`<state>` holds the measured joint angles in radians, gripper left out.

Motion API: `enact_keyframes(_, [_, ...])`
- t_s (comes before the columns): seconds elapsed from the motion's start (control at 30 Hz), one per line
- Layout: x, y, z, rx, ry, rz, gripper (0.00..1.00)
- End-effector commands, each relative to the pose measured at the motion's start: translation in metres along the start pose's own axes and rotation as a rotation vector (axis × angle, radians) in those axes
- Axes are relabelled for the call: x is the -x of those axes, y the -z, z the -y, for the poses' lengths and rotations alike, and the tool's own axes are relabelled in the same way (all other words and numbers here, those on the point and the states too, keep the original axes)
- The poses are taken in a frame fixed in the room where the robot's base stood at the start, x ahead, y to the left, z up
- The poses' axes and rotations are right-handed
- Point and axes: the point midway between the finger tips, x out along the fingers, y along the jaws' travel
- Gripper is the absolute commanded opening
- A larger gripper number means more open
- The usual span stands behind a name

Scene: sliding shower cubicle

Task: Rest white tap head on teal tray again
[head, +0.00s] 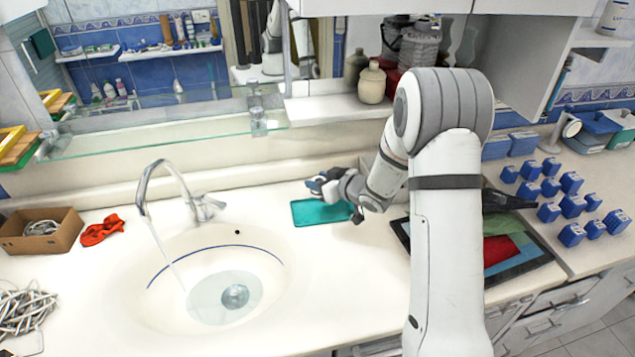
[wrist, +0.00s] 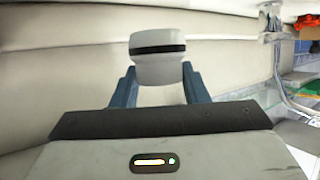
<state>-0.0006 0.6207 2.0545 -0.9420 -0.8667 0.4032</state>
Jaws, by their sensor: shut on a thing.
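The white tap head (wrist: 157,62), with a black band across it, is between the two blue fingers of my gripper (wrist: 158,82) in the wrist view. My gripper is shut on it. In the head view my gripper (head: 322,184) is over the back edge of the teal tray (head: 320,213), near its middle. The tray lies flat on the white counter, right of the basin, and its visible surface is bare. The tap head is too small and covered to make out clearly in the head view. I cannot tell the exact height above the tray.
The basin (head: 170,285) with a running tap (head: 160,185) is left of the tray. A dark tray with coloured cloths (head: 500,250) and several blue blocks (head: 570,205) are to the right. A shelf with a jar (head: 372,83) overhangs behind. A red cloth (head: 101,230) lies far left.

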Motion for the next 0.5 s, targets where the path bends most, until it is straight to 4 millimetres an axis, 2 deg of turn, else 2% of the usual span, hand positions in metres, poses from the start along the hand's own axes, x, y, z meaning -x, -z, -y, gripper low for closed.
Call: enact_keyframes(0.5, [-0.017,-0.045,-0.001,-0.002,-0.003,-0.001,0.01])
